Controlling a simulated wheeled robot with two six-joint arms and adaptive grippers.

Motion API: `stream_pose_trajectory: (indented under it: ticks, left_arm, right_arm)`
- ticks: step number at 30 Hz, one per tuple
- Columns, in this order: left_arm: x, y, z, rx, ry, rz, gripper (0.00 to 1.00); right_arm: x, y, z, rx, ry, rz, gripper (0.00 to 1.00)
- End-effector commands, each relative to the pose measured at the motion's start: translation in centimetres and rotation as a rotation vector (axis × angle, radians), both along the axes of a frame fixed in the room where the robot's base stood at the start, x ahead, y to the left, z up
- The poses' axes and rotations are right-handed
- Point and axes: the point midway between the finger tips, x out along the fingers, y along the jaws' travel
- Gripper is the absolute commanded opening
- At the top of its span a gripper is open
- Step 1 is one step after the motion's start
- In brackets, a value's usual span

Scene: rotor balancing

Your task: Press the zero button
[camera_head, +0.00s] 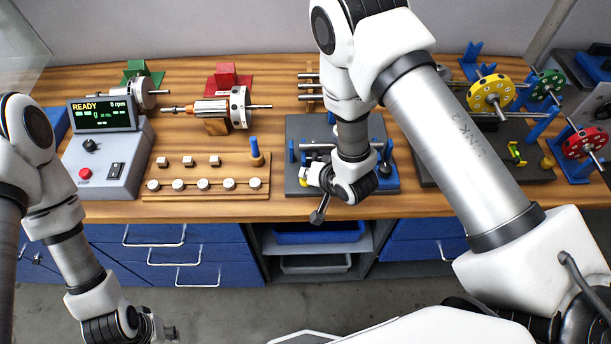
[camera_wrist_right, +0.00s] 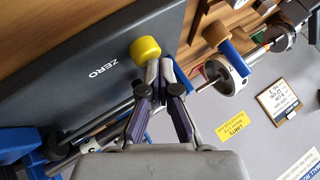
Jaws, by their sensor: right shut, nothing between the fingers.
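The yellow zero button (camera_wrist_right: 145,50) stands on a dark plate (camera_wrist_right: 70,85) beside the printed word ZERO in the right wrist view. My right gripper (camera_wrist_right: 159,68) is shut and empty. Its fingertips overlap the lower right side of the button in that view; I cannot tell whether they touch it. In the head view my right gripper (camera_head: 319,213) is at the front of the middle dark plate (camera_head: 382,128), and no button shows beneath it. My left gripper (camera_head: 158,328) is low at the left, off the bench, its fingers unclear.
A console (camera_head: 110,160) reading READY stands at the left. A wooden board (camera_head: 205,180) with several pale weights lies beside it. A blue-handled tool (camera_head: 255,150) stands at its corner. At the right, a yellow knob (camera_head: 547,162) and coloured discs (camera_head: 490,93) show.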

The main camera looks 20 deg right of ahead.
Motion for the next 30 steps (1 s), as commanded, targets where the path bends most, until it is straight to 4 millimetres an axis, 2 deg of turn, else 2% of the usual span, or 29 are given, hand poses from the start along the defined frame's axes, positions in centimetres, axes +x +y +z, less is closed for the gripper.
stream_pose_trajectory:
  ticks: [12, 22, 30]
  left_arm:
    - [0.0, 0.0, 1.6, 0.000, 0.000, 0.000, 0.40]
    - [0.0, 0.0, 1.6, 0.000, 0.000, 0.000, 0.40]
    - [0.0, 0.0, 3.9, 0.000, 0.000, 0.000, 0.40]
  right_arm:
    - [0.0, 0.0, 1.8, 0.000, 0.001, 0.000, 0.00]
    - [0.0, 0.0, 1.9, 0.000, 0.000, 0.000, 0.00]
    - [0.0, 0.0, 4.5, 0.000, 0.000, 0.000, 0.00]
